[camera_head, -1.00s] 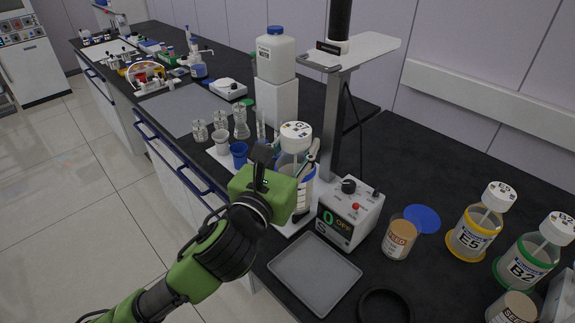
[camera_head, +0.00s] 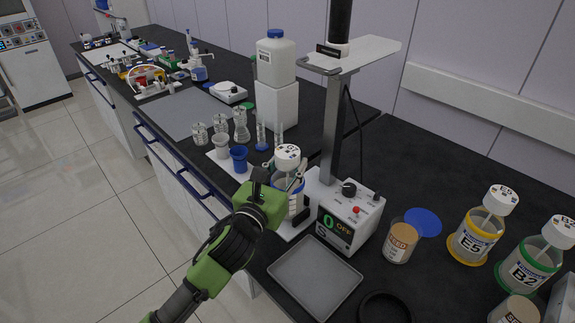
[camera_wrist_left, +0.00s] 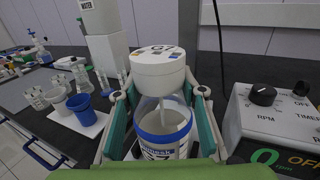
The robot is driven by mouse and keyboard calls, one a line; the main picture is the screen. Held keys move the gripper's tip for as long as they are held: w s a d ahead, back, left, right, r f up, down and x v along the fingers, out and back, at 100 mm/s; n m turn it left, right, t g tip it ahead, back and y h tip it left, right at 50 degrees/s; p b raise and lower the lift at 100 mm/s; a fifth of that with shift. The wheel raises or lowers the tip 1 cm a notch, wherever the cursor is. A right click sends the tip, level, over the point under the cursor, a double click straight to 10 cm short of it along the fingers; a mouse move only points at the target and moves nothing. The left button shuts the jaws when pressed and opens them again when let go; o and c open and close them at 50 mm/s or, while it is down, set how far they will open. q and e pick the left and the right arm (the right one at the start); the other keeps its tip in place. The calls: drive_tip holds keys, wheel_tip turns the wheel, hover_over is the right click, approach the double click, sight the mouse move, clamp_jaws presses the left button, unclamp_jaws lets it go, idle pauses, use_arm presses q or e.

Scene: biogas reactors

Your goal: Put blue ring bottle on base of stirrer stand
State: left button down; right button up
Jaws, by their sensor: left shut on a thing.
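The blue ring bottle (camera_head: 293,203) is clear with a white cap; its blue ring (camera_wrist_left: 163,134) and cap (camera_wrist_left: 159,68) show in the left wrist view. My left gripper (camera_head: 283,183) is shut around the bottle, with one finger on each side below the cap. The bottle looks upright, in front of the stirrer stand's post (camera_head: 331,125). The stand's white base (camera_head: 290,233) shows below the bottle. The bottle's bottom is partly hidden by my gripper, so I cannot tell whether it touches the base. My right gripper is not in view.
The stirrer control box (camera_head: 349,214) stands just right of the bottle. A grey tray (camera_head: 314,278) lies in front. A blue cup (camera_head: 239,158) and glassware stand to the left. A seed jar (camera_head: 400,242) and bottles E5 (camera_head: 477,232) and B2 (camera_head: 530,262) stand to the right.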

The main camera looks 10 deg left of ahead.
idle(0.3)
use_arm(q)
drive_tip(key=c, duration=1.3)
unclamp_jaws()
drive_tip(key=shift+f, duration=0.15)
drive_tip(key=shift+s+a, duration=0.1)
drive_tip(key=shift+s, duration=0.3)
drive_tip(key=s, duration=0.3)
drive_tip(key=s+a+b, duration=0.1)
drive_tip(key=s, duration=0.3)
drive_tip(key=s+a, duration=0.1)
drive_tip(key=s, duration=0.3)
drive_tip(key=shift+b, duration=0.4)
